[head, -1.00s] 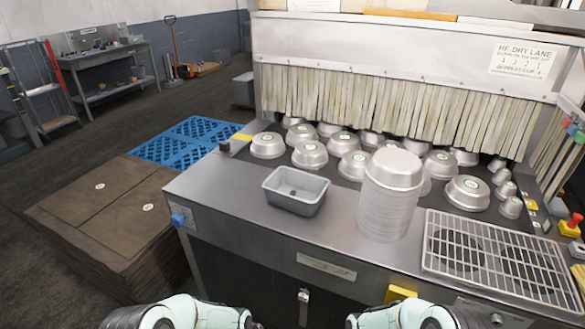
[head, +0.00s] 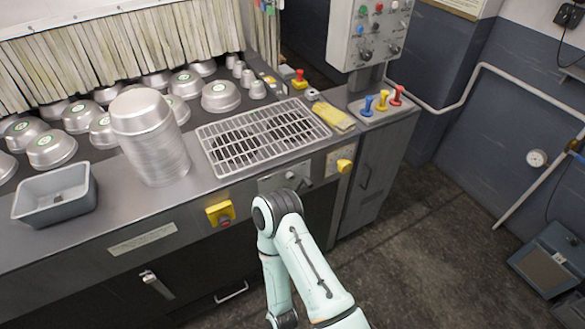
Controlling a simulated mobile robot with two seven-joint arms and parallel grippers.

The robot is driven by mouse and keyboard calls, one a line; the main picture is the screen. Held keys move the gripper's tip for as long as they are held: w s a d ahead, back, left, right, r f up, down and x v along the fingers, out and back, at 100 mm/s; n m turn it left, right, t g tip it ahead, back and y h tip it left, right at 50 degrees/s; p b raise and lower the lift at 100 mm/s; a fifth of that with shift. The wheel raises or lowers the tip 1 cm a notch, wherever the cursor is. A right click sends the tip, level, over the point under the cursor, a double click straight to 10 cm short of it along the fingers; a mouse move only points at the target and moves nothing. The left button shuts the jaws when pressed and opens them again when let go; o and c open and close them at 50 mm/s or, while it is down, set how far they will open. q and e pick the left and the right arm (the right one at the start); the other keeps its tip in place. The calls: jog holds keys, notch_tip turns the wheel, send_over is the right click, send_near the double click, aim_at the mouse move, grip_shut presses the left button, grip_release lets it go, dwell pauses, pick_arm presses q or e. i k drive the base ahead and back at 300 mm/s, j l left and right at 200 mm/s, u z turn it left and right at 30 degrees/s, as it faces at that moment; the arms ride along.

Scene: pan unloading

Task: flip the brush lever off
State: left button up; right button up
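Three small levers stand on a grey ledge at the right end of the machine in the head view: a blue lever (head: 367,105), a yellow lever (head: 382,100) and a red lever (head: 396,95). All three look roughly upright. Any lettering by them is too small to read, so I cannot tell which one is the brush lever. One of my arms, probably the right, rises from the bottom edge with its bent joint in front of the machine, left of and nearer than the levers. Its gripper is not visible. My other arm is out of view.
A control box (head: 368,35) hangs above the levers. A yellow cloth (head: 333,116) and a metal grate (head: 262,137) lie left of them. A tall pan stack (head: 155,150) and a grey tub (head: 55,195) stand further left.

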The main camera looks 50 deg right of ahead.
aim_at(305, 180)
jog(key=z, duration=2)
jog(key=i+l+u, duration=0.25)
jog(key=i, duration=0.15)
jog(key=i+l+u, duration=0.1)
jog(key=i+u, duration=0.2)
jog(key=i, duration=0.05)
